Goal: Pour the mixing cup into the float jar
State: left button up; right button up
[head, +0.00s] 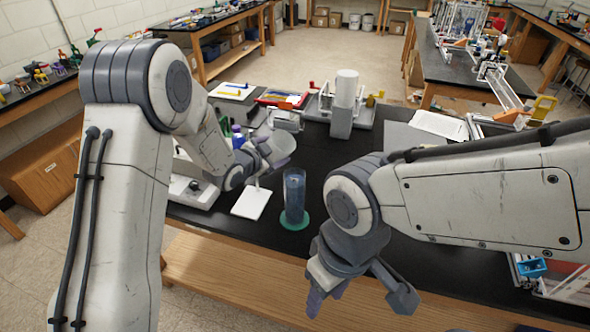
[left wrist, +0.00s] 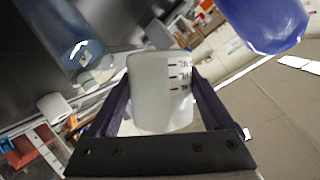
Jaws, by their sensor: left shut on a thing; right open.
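The float jar (head: 294,190) is a tall clear cylinder with bluish contents, upright on a green round base (head: 294,221) near the table's front edge. My left gripper (head: 268,155) is shut on the mixing cup (head: 282,143), a pale cup held above the table, behind and slightly left of the jar. In the left wrist view the white mixing cup (left wrist: 160,92) sits between both fingers, with dark graduation marks on its side. Its contents are hidden. My right gripper (head: 360,297) is open and empty, in front of the jar and to its right.
A white square pad (head: 251,203) lies left of the jar. A white cylinder on a grey stand (head: 345,95), a red tray (head: 282,98) and papers (head: 438,124) are farther back. The black tabletop (head: 325,150) is clear just right of the jar.

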pick_arm(q)
jog(key=shift+w+a+f+n+p, duration=0.2)
jog(key=shift+w+a+n+p, duration=0.1)
jog(key=shift+a+p, duration=0.1)
jog(key=r+p, duration=0.1)
jog(key=p, duration=0.2)
jog(key=w+a+r+n+g+h+p, duration=0.1)
jog(key=r+p, duration=0.1)
jog(key=p, duration=0.1)
jog(key=a+r+n+h+p, duration=0.1)
jog(key=p, duration=0.2)
jog(key=shift+w+r, duration=0.15)
jog(key=shift+r, duration=0.2)
jog(key=shift+w+a+r+n+g+h+p, duration=0.15)
jog(key=shift+w+a+n+g+h+p, duration=0.2)
jog(key=shift+n+p, duration=0.55)
jog(key=shift+r, duration=0.1)
jog(key=shift+r+p, duration=0.35)
jog(key=shift+r, duration=2)
